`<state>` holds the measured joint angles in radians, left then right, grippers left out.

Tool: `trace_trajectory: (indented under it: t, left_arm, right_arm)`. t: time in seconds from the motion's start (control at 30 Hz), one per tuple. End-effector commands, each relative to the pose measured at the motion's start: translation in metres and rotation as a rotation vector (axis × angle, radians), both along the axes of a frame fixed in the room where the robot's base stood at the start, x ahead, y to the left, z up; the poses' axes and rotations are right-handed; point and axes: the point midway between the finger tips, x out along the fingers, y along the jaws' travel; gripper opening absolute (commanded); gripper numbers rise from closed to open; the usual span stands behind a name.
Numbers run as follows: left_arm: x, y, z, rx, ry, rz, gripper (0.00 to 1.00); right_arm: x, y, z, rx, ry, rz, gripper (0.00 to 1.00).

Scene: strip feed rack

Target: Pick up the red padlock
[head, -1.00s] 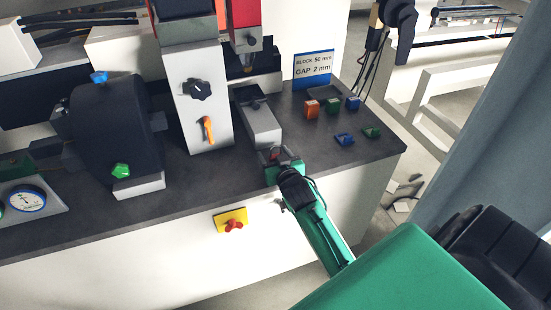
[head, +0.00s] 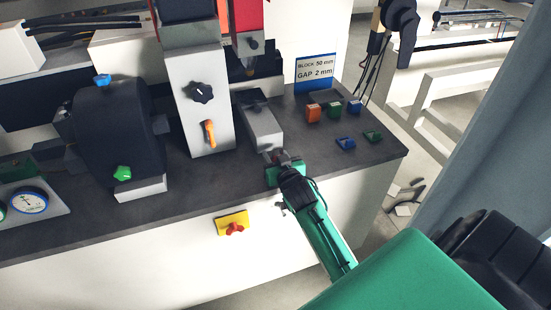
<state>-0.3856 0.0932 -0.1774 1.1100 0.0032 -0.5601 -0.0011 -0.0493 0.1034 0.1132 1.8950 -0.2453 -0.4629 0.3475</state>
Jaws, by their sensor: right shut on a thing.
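My right gripper (head: 276,162) is at the front edge of the dark worktop, just in front of a grey block. It is shut on a small red thing, the red padlock (head: 283,157), which shows only as a small patch between the fingers. The rest of the padlock is hidden by the gripper, and I cannot tell whether it touches the worktop. My left gripper is not in view.
The grey block (head: 262,128) stands right behind the gripper. A white column (head: 198,100) with an orange lever stands left. A yellow plate with a red knob (head: 233,224) is on the front panel.

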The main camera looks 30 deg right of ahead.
Motion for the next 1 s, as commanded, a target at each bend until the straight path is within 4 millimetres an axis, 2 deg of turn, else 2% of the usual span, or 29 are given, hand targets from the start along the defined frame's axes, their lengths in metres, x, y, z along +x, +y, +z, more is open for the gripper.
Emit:
trace_trajectory:
  t: [0.17,0.47,0.6,0.8,1.0]
  left_arm:
    - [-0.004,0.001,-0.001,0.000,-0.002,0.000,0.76]
    - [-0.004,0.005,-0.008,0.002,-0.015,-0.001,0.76]
    - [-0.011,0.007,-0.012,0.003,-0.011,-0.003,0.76]
    - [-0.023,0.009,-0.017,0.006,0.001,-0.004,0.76]
    - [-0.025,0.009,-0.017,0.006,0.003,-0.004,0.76]
  right_arm:
    - [0.000,0.000,0.030,-0.003,-0.006,0.001,0.14]
    - [0.000,0.000,0.116,-0.003,-0.009,0.001,0.14]
    - [0.000,0.000,0.151,-0.002,-0.008,0.001,0.14]
    - [0.000,0.000,0.182,-0.002,-0.004,0.000,0.14]
    - [0.000,0.000,0.192,0.000,-0.001,0.000,0.14]
